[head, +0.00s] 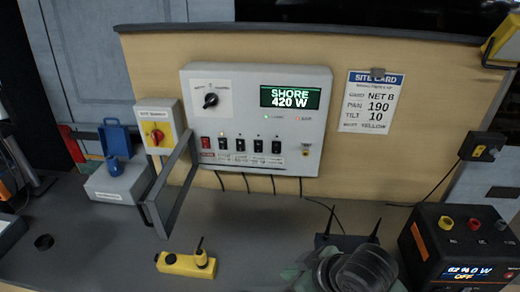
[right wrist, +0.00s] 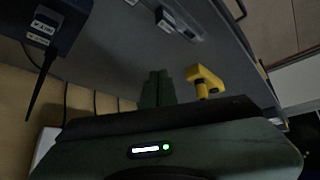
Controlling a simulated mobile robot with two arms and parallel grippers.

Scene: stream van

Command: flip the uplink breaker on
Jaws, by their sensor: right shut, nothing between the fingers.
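The grey power panel (head: 255,115) is on the wooden back wall in the head view. Its display reads SHORE 420 W. Below the display is a row of rocker switches: a red one (head: 206,143) at the left, then several black ones (head: 240,145). Their labels are too small to read, so I cannot tell which is the uplink breaker or its position. My right gripper (head: 292,274) is low at the bottom of the head view, below and apart from the panel. In the right wrist view its fingers (right wrist: 157,88) are together and empty. My left gripper is not in view.
A grey metal frame (head: 165,190) stands left of the switches. A yellow handset (head: 187,263) lies on the counter, left of my right gripper. A black box with antennas (head: 345,240) is behind the gripper. A power unit (head: 460,250) stands at right.

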